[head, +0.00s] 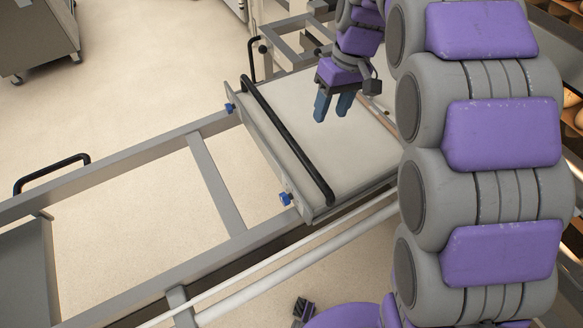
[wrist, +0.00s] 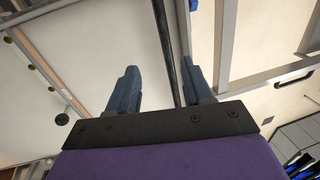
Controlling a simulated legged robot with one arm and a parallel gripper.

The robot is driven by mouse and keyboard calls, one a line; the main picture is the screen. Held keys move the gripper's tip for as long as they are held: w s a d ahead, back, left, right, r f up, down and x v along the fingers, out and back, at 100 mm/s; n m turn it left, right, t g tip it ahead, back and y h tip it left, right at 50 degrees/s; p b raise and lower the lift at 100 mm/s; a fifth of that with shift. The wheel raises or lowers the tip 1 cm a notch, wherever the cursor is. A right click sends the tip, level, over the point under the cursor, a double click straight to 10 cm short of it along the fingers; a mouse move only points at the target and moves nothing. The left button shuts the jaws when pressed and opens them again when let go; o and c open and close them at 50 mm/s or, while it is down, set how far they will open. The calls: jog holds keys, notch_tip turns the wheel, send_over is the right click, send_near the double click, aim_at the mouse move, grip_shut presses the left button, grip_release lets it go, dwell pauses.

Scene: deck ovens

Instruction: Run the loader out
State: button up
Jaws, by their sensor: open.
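The loader (head: 345,130) is a flat pale belt bed on a grey metal frame, in the middle of the head view. A long black bar handle (head: 288,139) runs across its near-left end, between blue knobs. My gripper (head: 333,108) is open and empty above the pale bed, apart from the handle in the head view. In the wrist view my gripper (wrist: 170,85) shows two blue-grey fingers spread apart, with the dark bar (wrist: 168,50) passing between them in the picture. How far below the fingertips the bar lies, I cannot tell.
Grey rails (head: 110,165) extend from the loader to the lower left, with a small black handle (head: 52,172) on them. A grey cabinet (head: 38,40) stands at the upper left. Oven shelves with bread (head: 571,98) are at the right edge. The pale floor at the left is clear.

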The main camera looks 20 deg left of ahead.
jog(key=b, duration=0.2)
send_near(310, 163)
jog(key=f, duration=0.3)
jog(key=s+f, duration=0.1)
jog(key=f, duration=0.2)
jog(key=a+f, duration=0.1)
jog(key=f, duration=0.2)
jog(key=shift+s+a, duration=0.1)
jog(key=shift+s, duration=0.1)
jog(key=shift+c, duration=0.2)
grip_shut()
